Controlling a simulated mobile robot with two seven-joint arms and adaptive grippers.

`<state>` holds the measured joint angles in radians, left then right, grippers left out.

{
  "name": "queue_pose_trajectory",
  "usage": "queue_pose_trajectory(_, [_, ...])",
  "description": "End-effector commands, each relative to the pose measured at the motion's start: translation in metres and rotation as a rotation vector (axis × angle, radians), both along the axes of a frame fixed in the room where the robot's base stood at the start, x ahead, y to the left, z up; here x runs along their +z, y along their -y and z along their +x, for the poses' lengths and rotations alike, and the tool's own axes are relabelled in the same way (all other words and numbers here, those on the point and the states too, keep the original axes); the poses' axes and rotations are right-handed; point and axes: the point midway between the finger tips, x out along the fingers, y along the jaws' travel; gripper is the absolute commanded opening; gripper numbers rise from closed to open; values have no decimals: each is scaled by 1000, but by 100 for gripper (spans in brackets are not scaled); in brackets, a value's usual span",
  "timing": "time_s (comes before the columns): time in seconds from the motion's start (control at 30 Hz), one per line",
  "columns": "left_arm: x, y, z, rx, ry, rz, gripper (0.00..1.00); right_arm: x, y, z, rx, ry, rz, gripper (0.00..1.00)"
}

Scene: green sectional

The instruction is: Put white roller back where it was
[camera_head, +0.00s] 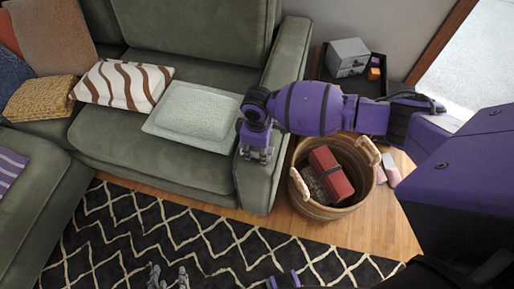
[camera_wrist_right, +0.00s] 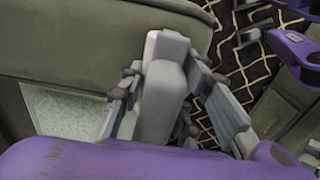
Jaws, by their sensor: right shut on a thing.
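My right gripper (camera_head: 257,155) is over the front of the sofa's right armrest, pointing down. In the right wrist view, this gripper (camera_wrist_right: 160,105) is shut on the white roller (camera_wrist_right: 165,88), a pale, boxy, elongated thing between its fingers. I cannot make out the roller in the head view, where the gripper and wrist hide it. My left gripper (camera_head: 168,277) is at the bottom edge of the head view, above the patterned rug. Its fingers are apart and nothing shows between them.
Right of the armrest stands a wicker basket (camera_head: 297,190) holding a red item (camera_head: 331,175). Behind it, a dark table (camera_head: 372,90) bears a grey box (camera_head: 348,57). Small pink-white items (camera_head: 390,170) lie beside the basket.

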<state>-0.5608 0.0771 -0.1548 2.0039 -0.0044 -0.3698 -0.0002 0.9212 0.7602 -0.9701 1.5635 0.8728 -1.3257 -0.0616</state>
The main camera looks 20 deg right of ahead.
Motion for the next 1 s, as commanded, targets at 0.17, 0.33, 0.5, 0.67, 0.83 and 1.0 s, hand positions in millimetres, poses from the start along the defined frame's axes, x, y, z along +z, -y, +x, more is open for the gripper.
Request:
queue_pose_trajectory(0.17, [0,0,1,0,1,0,40,1,0,1,0,2,1,10])
queue_pose_trajectory(0.33, [-1,0,-1,1,-1,-1,40,-2,0,1,0,1,0,38])
queue_pose_trajectory(0.5, [-1,-1,-4,2,-6,0,40,-2,0,1,0,1,0,50])
queue_pose_trajectory(0.67, [-2,-1,-8,4,-13,1,40,-2,0,1,0,1,0,50])
queue_pose_trajectory(0.83, [-1,-2,-9,5,-13,1,40,6,0,2,0,4,1,50])
queue_pose_trajectory(1.0, [5,-1,-4,6,-2,0,40,36,0,3,1,8,2,50])
